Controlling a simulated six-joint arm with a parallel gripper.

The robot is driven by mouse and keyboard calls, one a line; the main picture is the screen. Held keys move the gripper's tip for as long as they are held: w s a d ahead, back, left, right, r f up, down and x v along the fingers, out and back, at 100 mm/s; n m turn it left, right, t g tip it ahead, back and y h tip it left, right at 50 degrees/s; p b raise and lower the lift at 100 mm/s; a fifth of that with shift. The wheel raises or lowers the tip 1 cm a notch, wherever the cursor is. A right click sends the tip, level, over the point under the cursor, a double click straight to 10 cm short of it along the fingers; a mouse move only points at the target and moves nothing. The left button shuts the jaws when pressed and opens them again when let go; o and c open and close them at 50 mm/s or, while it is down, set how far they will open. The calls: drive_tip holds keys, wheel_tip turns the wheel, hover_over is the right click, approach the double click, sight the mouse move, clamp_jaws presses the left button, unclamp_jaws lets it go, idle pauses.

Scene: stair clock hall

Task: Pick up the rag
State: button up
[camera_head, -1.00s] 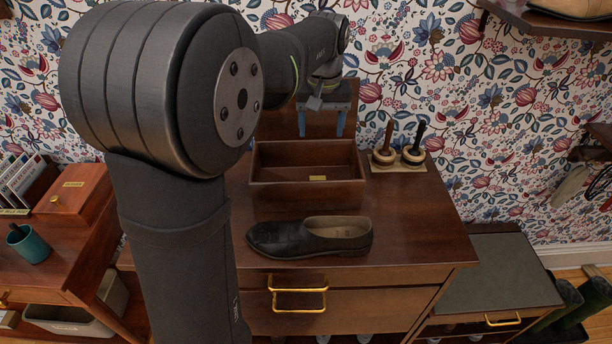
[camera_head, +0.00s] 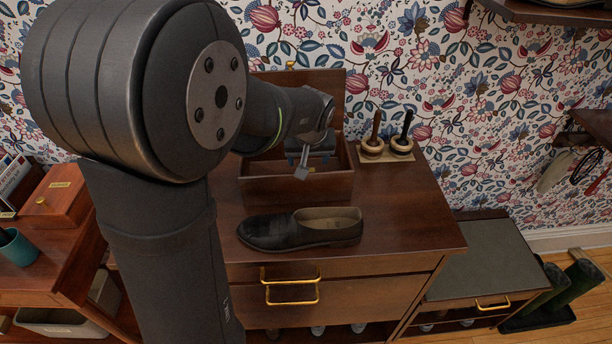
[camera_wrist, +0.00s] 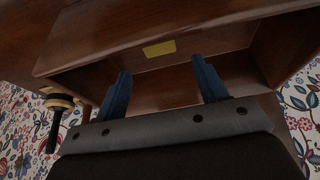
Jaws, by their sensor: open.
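I cannot make out a rag in any view. An open dark-wood box (camera_head: 296,189) stands on the cabinet top, its lid (camera_head: 330,84) raised at the back. My gripper (camera_wrist: 160,68) has two blue fingers spread apart with nothing visible between them. In the head view it is at the box opening, and the front wall and my arm hide its fingertips and much of the inside. The wrist view shows the fingers reaching over the box interior, near a wall with a brass plate (camera_wrist: 160,48).
A dark shoe (camera_head: 300,230) lies in front of the box on the cabinet top (camera_head: 415,215). Two brushes on a stand (camera_head: 387,150) are just right of the box. A lower bench (camera_head: 480,272) is at the right, and a side table with a teal cup (camera_head: 17,248) at the left.

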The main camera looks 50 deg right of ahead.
drive_tip(key=shift+x, duration=3.45)
drive_tip(key=c, duration=1)
drive_tip(key=shift+r, duration=0.1)
drive_tip(key=shift+c, duration=0.2)
